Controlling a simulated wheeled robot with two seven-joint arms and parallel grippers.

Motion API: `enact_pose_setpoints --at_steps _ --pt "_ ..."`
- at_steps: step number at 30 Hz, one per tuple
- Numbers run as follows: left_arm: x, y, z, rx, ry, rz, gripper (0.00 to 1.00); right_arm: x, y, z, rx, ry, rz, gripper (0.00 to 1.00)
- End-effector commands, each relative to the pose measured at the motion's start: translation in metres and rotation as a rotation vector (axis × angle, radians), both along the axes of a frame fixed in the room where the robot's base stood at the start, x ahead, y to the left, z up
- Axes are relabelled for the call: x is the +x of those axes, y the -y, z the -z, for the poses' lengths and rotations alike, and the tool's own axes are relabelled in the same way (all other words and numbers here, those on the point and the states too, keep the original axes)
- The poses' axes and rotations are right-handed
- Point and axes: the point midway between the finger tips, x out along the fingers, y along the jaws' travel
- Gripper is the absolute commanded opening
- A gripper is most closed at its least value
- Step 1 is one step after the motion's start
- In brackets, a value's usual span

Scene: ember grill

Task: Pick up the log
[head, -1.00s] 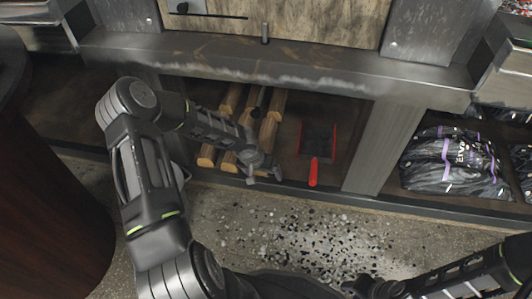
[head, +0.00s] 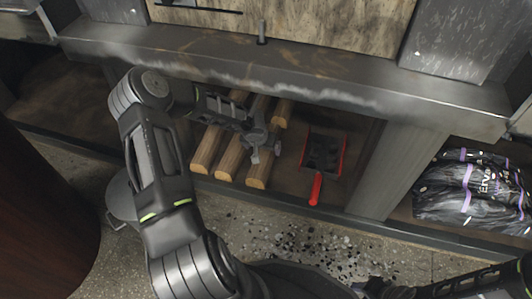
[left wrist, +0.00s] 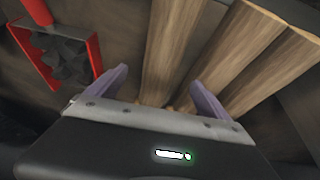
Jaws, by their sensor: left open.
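Three light brown logs lie side by side on the shelf under the grill: a left one (head: 205,150), a middle one (head: 231,160) and a right one (head: 261,173). My left gripper (head: 266,152) is open over the right log. In the left wrist view the purple fingers (left wrist: 160,92) stand apart on either side of the log nearest the shovel (left wrist: 172,50), with no visible grip on it. The gripper hides part of the right log in the head view. My right arm enters at lower right; its gripper end is dark and unclear at the bottom edge (head: 378,287).
A red-rimmed shovel (head: 322,155) with dark contents lies right of the logs, close to the gripper. A shelf post (head: 385,170) and charcoal bags (head: 475,190) stand further right. The counter edge (head: 300,82) overhangs the logs.

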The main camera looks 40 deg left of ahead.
Motion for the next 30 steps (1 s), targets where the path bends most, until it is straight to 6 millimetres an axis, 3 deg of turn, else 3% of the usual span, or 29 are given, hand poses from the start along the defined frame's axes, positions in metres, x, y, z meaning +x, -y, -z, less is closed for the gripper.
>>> enact_pose_setpoints --at_steps 8,19,30 --pt "0.008 -0.003 0.024 -0.002 -0.001 -0.001 0.91 0.002 0.000 0.008 0.001 0.001 0.001 0.36" --pt "0.010 -0.004 0.028 -0.002 0.000 -0.001 0.91 0.002 0.000 0.010 0.002 0.002 0.001 0.36" --pt "0.027 -0.011 0.072 -0.002 0.000 -0.001 0.91 0.006 0.001 0.030 0.006 0.004 0.004 0.36"
